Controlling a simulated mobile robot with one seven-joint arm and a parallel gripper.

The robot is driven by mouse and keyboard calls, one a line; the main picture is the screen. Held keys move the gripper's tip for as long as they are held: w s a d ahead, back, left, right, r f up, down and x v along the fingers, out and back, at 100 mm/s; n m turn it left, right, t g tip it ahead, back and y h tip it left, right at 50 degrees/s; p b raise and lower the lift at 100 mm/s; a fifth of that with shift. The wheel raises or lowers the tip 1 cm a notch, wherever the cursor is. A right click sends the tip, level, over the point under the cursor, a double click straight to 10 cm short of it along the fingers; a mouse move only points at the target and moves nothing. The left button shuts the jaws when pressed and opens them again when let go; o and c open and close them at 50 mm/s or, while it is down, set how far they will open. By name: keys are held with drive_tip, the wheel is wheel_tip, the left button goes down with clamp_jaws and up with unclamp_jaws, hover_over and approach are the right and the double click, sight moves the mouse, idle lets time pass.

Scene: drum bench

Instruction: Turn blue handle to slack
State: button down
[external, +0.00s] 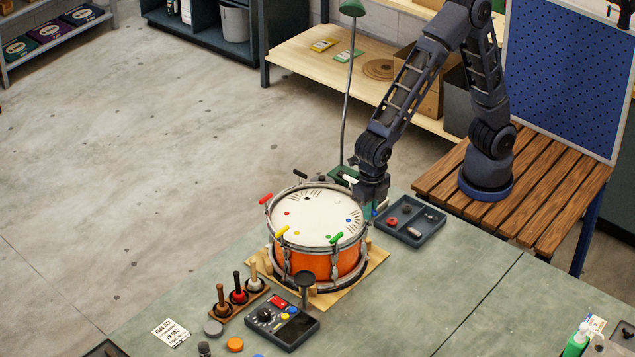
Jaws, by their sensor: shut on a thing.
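An orange drum (312,263) with a pale head (310,215) stands on a wooden board on the bench. Coloured handles sit around its rim: red (265,199), black (300,174), white (350,180), yellow (282,232) and green (337,238). My gripper (371,208) is at the drum's right rim, pointing down. It is shut on the blue handle (375,212), of which only a small blue bit shows. The jaws cover most of it, so its angle cannot be told.
A dark tray (432,238) with small parts lies right of the gripper. A green lamp (346,100) stands behind the drum. Mallets in a rack (238,297) and a control box (283,322) are in front.

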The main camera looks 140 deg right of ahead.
idle(0.4)
drive_tip(key=c, duration=1.5)
unclamp_jaws()
wheel_tip(320, 180, up, 10)
drive_tip(key=shift+r, duration=0.45)
